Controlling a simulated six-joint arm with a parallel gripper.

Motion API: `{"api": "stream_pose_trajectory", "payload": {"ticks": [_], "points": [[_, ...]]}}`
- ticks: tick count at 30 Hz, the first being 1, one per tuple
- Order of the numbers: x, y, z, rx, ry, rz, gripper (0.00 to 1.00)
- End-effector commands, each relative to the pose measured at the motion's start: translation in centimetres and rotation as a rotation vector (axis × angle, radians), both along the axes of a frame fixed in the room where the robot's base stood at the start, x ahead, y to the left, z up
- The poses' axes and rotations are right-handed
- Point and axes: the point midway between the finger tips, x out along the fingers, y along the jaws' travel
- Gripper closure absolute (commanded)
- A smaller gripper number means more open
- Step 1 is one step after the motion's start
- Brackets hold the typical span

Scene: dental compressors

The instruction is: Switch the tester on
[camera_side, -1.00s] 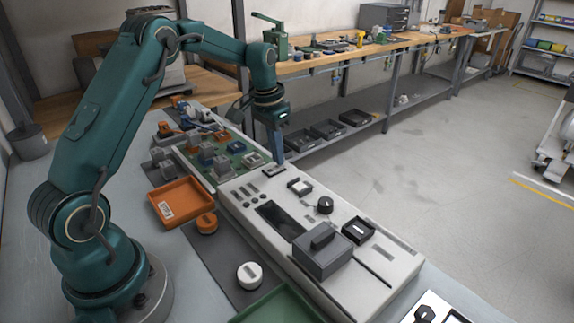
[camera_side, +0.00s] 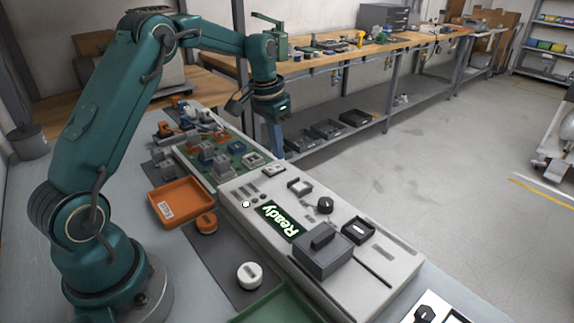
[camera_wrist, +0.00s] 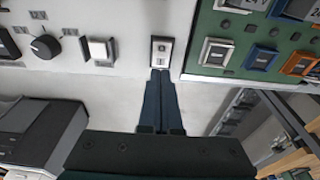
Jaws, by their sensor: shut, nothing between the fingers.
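The tester (camera_side: 352,222) is a long light-grey panel on the bench.
A green board with several components (camera_side: 222,160) adjoins the tester's far end. A black knob (camera_side: 325,205), a white button (camera_side: 300,186) and a grey clamp block (camera_side: 322,252) stand on the panel. An orange tray (camera_side: 181,202) lies to the left.

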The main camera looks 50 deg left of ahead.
Motion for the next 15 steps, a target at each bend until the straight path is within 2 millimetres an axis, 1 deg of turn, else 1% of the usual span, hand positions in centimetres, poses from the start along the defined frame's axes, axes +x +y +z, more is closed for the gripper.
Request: {"api": "stream_pose_trajectory", "payload": {"ticks": [15], "points": [[0.1, 0.0, 4.0, 0.001, -0.003, -0.001, 1.0]]}}
